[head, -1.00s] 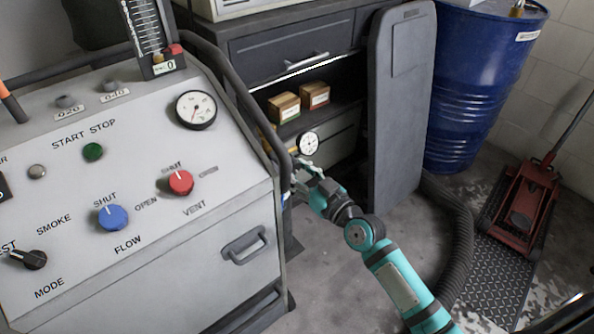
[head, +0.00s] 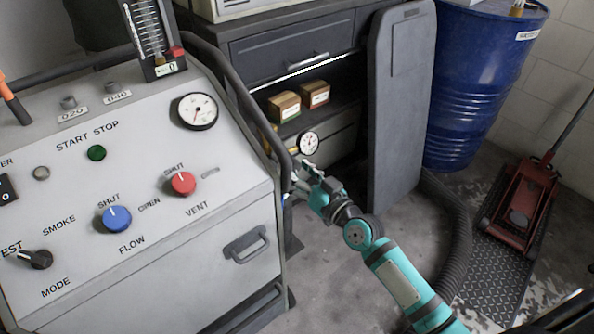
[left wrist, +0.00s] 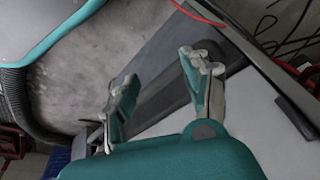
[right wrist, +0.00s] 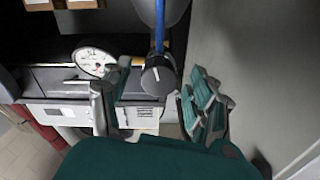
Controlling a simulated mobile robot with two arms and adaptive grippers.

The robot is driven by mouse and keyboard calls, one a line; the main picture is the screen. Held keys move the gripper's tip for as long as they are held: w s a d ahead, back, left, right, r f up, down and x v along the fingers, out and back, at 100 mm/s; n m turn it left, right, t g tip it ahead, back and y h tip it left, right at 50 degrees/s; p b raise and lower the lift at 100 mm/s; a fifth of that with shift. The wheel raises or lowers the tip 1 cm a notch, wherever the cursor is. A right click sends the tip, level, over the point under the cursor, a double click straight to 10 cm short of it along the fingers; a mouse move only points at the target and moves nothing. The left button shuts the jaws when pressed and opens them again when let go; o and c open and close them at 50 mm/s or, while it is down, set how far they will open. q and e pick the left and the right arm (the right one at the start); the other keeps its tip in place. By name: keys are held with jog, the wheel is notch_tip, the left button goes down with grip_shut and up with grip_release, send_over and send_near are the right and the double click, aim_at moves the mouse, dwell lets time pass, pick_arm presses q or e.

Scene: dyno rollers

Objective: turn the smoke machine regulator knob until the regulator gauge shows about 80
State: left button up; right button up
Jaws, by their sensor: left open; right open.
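The regulator gauge (head: 308,143), a small round white dial, sits beside the right edge of the smoke machine (head: 190,255). It also shows in the right wrist view (right wrist: 93,62), where its needle reading is too small to tell. The black regulator knob (right wrist: 157,78) with a pale mark on it appears between the spread fingers of my right gripper (right wrist: 156,88); I cannot tell whether they touch it. In the head view my right gripper (head: 302,176) is just below the gauge. My left gripper (left wrist: 160,82) is open and empty, outside the head view.
A dark rail (head: 232,90) runs along the machine's right edge beside my right gripper. A blue hose (right wrist: 160,28) rises behind the knob. A grey upright panel (head: 400,110), a blue drum (head: 475,90) and a red floor jack (head: 522,205) stand to the right.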

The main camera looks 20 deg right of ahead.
jog(key=v, duration=1.2)
